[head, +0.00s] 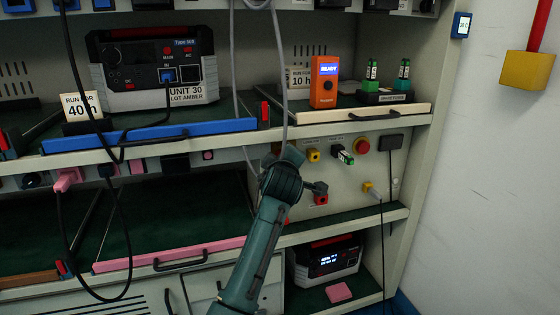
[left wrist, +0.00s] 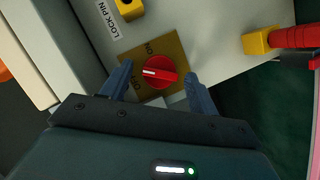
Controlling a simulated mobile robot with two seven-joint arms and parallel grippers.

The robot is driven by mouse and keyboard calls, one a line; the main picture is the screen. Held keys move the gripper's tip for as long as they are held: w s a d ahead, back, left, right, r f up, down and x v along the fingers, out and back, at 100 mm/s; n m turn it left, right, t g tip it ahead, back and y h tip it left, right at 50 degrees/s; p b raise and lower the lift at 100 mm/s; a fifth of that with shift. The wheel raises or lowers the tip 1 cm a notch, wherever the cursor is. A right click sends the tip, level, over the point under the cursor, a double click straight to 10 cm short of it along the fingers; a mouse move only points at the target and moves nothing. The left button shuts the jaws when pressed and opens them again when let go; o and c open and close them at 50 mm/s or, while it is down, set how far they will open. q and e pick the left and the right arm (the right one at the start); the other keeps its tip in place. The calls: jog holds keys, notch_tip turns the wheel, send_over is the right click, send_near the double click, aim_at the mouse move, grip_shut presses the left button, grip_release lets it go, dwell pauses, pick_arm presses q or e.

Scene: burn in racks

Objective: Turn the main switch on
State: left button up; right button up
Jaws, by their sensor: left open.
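The main switch is a red round knob (left wrist: 159,72) with a white mark, on a yellow-brown plate (left wrist: 172,48) lettered ON and OFF in the left wrist view. Its mark points left in the picture; which label it is set to I cannot tell. My left gripper (left wrist: 160,86) is open, its two blue-grey fingers standing either side of the knob. I cannot tell whether they touch it. In the head view my left gripper (head: 284,174) is in front of the panel and hides the knob. My right gripper is not in view.
The panel also bears a yellow lock pin fitting (head: 313,156), a red emergency-style button (head: 362,146) and a red part on yellow (head: 320,199), near the gripper. A grey cable (head: 278,80) hangs close above my wrist. An orange tester (head: 324,90) stands on the shelf above.

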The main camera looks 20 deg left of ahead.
pick_arm(q)
jog(key=shift+w, duration=0.2)
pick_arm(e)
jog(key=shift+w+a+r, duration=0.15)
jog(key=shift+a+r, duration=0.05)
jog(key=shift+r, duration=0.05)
pick_arm(q)
jog(key=c, duration=1)
jog(key=shift+o, duration=0.2)
jog(key=shift+w+r+m+g+y+p, duration=0.1)
jog(key=shift+m+g+y+p, duration=0.45)
jog(key=shift+m+p, duration=1.2)
jog(key=shift+r+m+g+y+p, duration=0.1)
jog(key=shift+m+g+y+p, duration=0.5)
jog(key=shift+p, duration=2.05)
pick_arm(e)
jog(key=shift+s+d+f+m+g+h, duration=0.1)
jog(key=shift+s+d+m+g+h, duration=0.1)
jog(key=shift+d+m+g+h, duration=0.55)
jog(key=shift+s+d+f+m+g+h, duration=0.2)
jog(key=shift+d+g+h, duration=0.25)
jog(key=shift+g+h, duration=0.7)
